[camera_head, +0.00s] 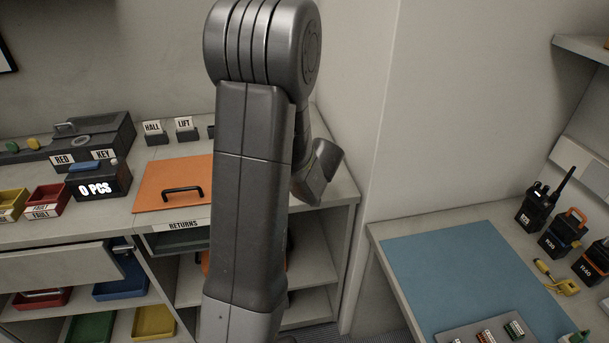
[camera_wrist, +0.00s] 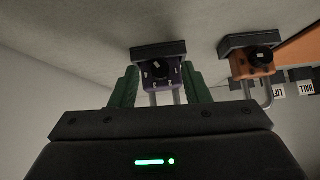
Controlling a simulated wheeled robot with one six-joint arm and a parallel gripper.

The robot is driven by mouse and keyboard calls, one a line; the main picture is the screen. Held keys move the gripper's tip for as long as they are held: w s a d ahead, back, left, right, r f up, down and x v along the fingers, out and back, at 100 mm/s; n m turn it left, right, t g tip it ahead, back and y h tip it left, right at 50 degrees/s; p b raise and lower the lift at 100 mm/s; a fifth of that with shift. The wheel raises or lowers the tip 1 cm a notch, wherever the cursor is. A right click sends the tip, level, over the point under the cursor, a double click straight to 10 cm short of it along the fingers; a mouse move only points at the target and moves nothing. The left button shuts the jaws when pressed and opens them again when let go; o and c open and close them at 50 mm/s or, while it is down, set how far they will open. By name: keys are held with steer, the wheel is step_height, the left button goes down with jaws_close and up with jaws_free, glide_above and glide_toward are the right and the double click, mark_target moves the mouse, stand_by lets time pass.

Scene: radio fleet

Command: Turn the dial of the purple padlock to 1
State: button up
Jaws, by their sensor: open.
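The purple padlock (camera_wrist: 150,84) shows in the wrist view, with a dark round dial (camera_wrist: 161,70) on its face and its grey shackle toward my gripper's body. Pale marks ring the dial, too small to read, so I cannot tell its setting. My gripper (camera_wrist: 160,76) is open, one green finger on each side of the padlock. I cannot tell whether the fingers touch it. In the head view my arm hides the padlock and the fingers.
An orange padlock (camera_wrist: 240,70) hangs close to the right in the wrist view. In the head view, HALL (camera_head: 154,135) and LIFT (camera_head: 187,132) blocks stand behind an orange board (camera_head: 152,189) with a black handle. A blue mat (camera_head: 450,260) lies on the right table.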

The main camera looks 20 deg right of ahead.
steer(key=shift+w, duration=0.1)
jaws_close()
steer(key=shift+w+f+b, duration=0.1)
steer(key=shift+f+b, duration=0.05)
steer(key=shift+b, duration=0.4)
steer(key=h+b, duration=0.1)
steer(key=b, duration=0.1)
steer(key=n+h+b, duration=0.1)
steer(key=b, duration=0.2)
steer(key=shift+a+f, duration=0.2)
steer(key=shift+a, duration=0.05)
steer(key=n+h+b, duration=0.1)
steer(key=b, duration=0.4)
steer(key=shift+a+h, duration=0.1)
steer(key=shift+h, duration=0.2)
steer(key=shift+g+b, duration=0.3)
steer(key=shift+b, duration=0.2)
steer(key=shift+a+r+n+h+b, duration=0.15)
steer(key=shift+n+h+b, duration=0.25)
steer(key=shift+b, duration=0.9)
